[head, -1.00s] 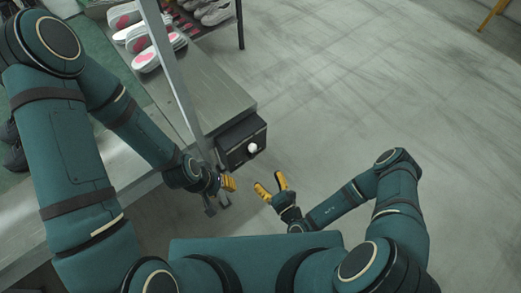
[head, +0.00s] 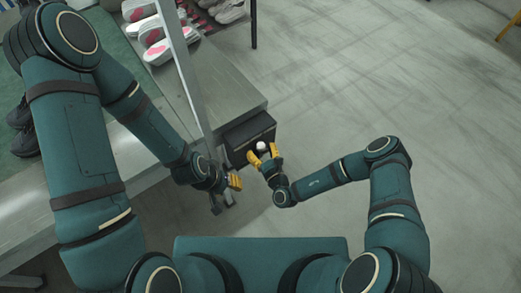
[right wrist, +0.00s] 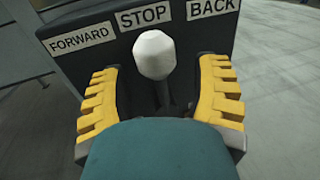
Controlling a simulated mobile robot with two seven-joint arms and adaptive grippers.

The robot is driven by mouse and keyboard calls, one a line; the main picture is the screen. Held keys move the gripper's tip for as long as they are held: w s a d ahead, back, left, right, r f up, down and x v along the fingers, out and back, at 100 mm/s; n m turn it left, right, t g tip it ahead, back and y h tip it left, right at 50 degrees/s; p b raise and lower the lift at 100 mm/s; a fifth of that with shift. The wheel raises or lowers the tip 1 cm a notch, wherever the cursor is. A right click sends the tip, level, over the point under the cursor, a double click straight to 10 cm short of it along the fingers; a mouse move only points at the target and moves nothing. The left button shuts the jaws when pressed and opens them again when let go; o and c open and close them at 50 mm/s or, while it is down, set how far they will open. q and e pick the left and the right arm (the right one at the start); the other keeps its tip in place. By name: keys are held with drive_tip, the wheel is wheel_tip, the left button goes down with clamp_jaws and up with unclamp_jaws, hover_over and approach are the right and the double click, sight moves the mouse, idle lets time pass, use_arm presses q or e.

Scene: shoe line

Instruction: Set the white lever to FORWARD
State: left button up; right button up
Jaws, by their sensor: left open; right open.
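The white lever (right wrist: 154,55) has a pale knob on a dark stem and stands at the STOP label (right wrist: 143,17), the middle of three. The FORWARD label (right wrist: 82,38) is on the left and the BACK label (right wrist: 211,7) on the right. In the head view the lever's knob (head: 261,146) shows at the front of the dark control box (head: 247,132). My right gripper (head: 263,155) is open, with its yellow fingers on either side of the lever and gaps on both sides. My left gripper (head: 233,182) is open and empty, left of the box's front.
The box sits at the end of a metal bench (head: 222,92). A metal post (head: 180,70) rises beside my left forearm. Pale shoes with pink soles (head: 157,40) and black shoes (head: 25,140) lie on the left. The floor to the right is clear.

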drive_tip(key=shift+w+a, duration=0.1)
drive_tip(key=shift+w, duration=0.2)
use_arm(q)
drive_tip(key=shift+w+f, duration=0.1)
use_arm(e)
clamp_jaws()
use_arm(q)
drive_tip(key=shift+a, duration=0.1)
use_arm(e)
drive_tip(key=shift+r, duration=0.1)
